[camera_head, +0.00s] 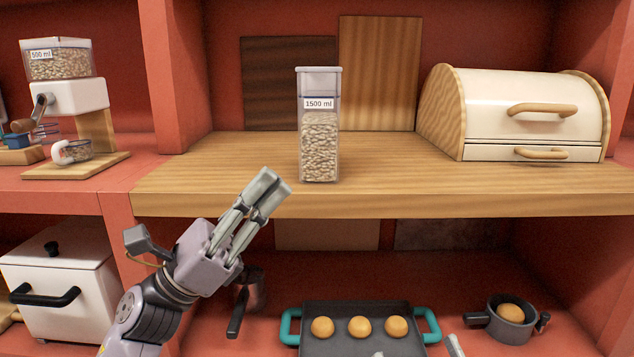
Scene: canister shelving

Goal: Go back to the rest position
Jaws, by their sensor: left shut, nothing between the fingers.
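My left gripper (265,190) is shut and empty. It points up and to the right in front of the wooden shelf's front edge (400,205). A clear canister (319,148) with a pale lid and a "1500 ml" label stands upright on that shelf, filled with pale beans or nuts. The gripper is to the lower left of the canister, and a gap shows between them in the picture.
A cream bread box (535,110) stands right of the canister. Cutting boards (378,75) lean behind. A dispenser marked "500 ml" (62,90) is at left, above a white pot (62,290). Below are a tray (360,343) with several round buns and a small pan (508,322).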

